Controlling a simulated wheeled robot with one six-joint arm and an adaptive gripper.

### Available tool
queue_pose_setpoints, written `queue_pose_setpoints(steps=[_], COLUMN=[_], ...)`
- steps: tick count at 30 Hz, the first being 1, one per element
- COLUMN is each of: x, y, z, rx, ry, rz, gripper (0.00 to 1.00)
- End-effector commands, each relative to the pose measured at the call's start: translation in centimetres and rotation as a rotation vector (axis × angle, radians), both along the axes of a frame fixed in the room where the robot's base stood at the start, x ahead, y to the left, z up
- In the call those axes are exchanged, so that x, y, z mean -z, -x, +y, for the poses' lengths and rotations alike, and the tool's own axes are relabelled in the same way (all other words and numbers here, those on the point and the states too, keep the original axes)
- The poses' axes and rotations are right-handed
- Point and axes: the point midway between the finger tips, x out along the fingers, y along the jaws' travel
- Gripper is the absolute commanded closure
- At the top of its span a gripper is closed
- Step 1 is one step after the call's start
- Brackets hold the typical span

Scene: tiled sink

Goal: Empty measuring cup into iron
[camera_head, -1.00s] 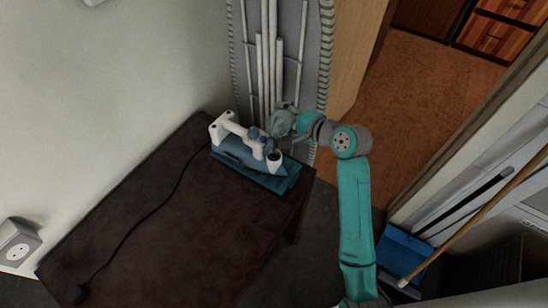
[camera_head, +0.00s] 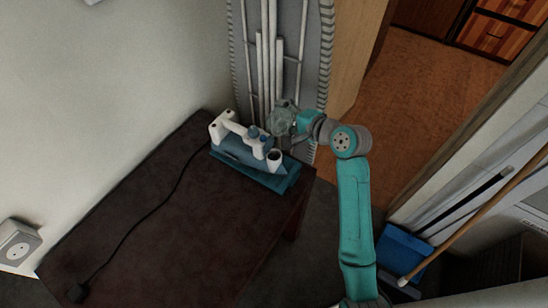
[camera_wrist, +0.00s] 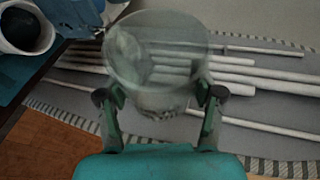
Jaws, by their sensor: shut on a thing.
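The iron (camera_head: 240,143) is blue and white and lies on a blue base at the far right corner of the dark table. Its round white filling opening (camera_head: 274,155) faces up, and it also shows at the upper left in the wrist view (camera_wrist: 27,30). My gripper (camera_wrist: 157,100) is shut on the clear measuring cup (camera_wrist: 160,45), with one finger on each side. In the head view the cup (camera_head: 284,117) is small and hard to make out, just above and right of the iron, apart from the opening. I cannot tell whether it holds liquid.
The dark table (camera_head: 190,240) is bare in front of the iron, apart from a black cord (camera_head: 130,235) ending in a plug (camera_head: 76,292). A grey ironing board with white bars (camera_head: 270,60) stands behind. A blue dustpan (camera_head: 405,258) and a broom are at the right.

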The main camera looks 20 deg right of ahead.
Motion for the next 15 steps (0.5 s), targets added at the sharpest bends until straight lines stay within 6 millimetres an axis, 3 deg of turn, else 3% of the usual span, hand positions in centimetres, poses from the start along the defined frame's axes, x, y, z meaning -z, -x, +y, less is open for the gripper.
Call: queue_pose_setpoints(steps=[15], x=[-0.28], y=[0.11], z=[-0.06], rx=[0.0], ry=[0.037], rz=[-0.032], gripper=[0.75])
